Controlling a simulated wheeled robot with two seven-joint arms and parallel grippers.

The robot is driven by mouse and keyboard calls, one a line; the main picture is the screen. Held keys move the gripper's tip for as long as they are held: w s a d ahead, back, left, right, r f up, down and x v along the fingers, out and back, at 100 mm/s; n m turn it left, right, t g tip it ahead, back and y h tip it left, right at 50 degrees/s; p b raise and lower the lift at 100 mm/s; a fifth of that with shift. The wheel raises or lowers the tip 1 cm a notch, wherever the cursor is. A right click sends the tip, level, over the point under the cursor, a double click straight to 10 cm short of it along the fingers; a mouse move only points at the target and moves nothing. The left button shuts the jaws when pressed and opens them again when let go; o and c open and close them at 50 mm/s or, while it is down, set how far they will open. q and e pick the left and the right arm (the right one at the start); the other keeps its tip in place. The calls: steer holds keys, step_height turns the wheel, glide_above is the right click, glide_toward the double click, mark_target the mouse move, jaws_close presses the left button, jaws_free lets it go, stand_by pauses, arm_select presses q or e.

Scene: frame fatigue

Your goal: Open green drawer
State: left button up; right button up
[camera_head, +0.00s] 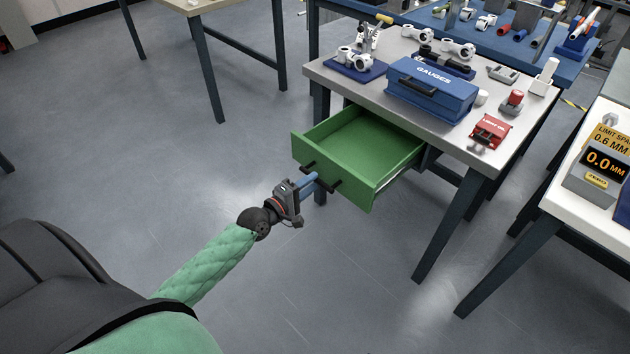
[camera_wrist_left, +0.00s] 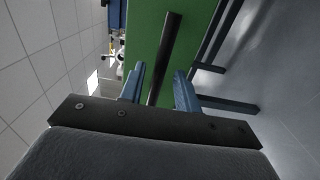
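The green drawer (camera_head: 362,146) is pulled out from under the grey-topped table and looks empty inside. Its black handle (camera_head: 334,184) runs along the front panel. My left gripper (camera_head: 313,179) is at this handle. In the left wrist view, its two blue fingers (camera_wrist_left: 158,88) stand apart on either side of the handle bar (camera_wrist_left: 167,48), with gaps visible, so it looks open around the bar. The green front panel (camera_wrist_left: 195,30) fills the space behind the bar. Contact is hard to judge. My right gripper is not in view.
On the table (camera_head: 335,80) stand a blue gauges case (camera_head: 432,90), a red box (camera_head: 489,131) and several white fittings. A white-topped table (camera_head: 607,125) with a gauge display (camera_head: 601,163) is at the right. The floor left of the drawer is clear.

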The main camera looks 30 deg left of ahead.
arm_select(q)
steer(key=v, duration=0.5)
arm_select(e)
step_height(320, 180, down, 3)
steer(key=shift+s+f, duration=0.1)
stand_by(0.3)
